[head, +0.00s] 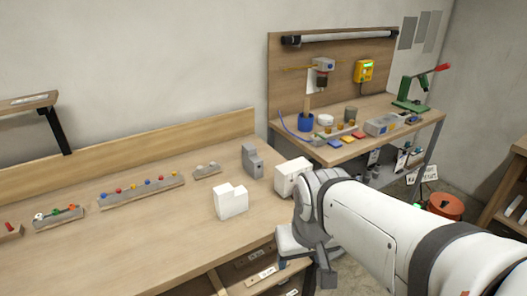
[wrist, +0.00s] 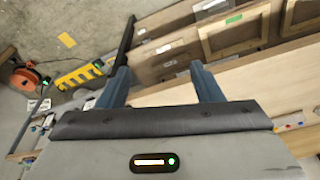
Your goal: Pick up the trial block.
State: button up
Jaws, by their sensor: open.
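A white stepped block (head: 230,202) stands on the wooden bench (head: 130,235), left of my arm. A grey stepped block (head: 252,160) stands behind it, near the back board. Another white blocky shape (head: 292,177) shows right beside my arm; I cannot tell if it is a block or part of my arm. No label shows which is the trial block. In the wrist view my gripper (wrist: 162,78) has its two blue-grey fingers wide apart with nothing between them. It faces drawer fronts below the bench edge, and no block shows there. My arm hides the bench's right end.
Rails of small coloured pieces (head: 142,190) lie along the bench's back. Drawers (wrist: 225,33) sit under the bench front. A second workbench (head: 350,145) with tools stands at the back right. An orange reel (head: 446,206) is on the floor. The bench's front left is clear.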

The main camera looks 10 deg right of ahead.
aim_at(285, 173)
jog(key=u, duration=0.05)
jog(key=k, duration=1.3)
jog(key=z, duration=0.5)
jog(key=i, duration=2)
jog(key=u, duration=0.5)
